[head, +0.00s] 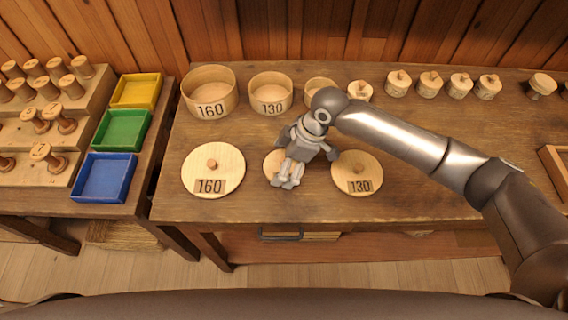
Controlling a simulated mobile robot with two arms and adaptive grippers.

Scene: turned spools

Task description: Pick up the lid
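Three round wooden lids lie on the bench. The left lid (228,159) is marked 160 and has a small brown knob. The right lid (371,169) is marked 130 and also has a knob. A smaller middle lid (269,164) is partly hidden under my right gripper (285,184); its knob and any number are covered. My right gripper points down over this middle lid. Whether its fingers are apart or closed on the knob cannot be told. My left gripper is not in view.
Open round boxes marked 160 (210,92) and 130 (270,92) stand behind, with a smaller box (318,88) partly behind my arm. Several small lidded boxes line the back. Yellow, green and blue trays (104,178) and a spool rack are at left. The bench's front right is clear.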

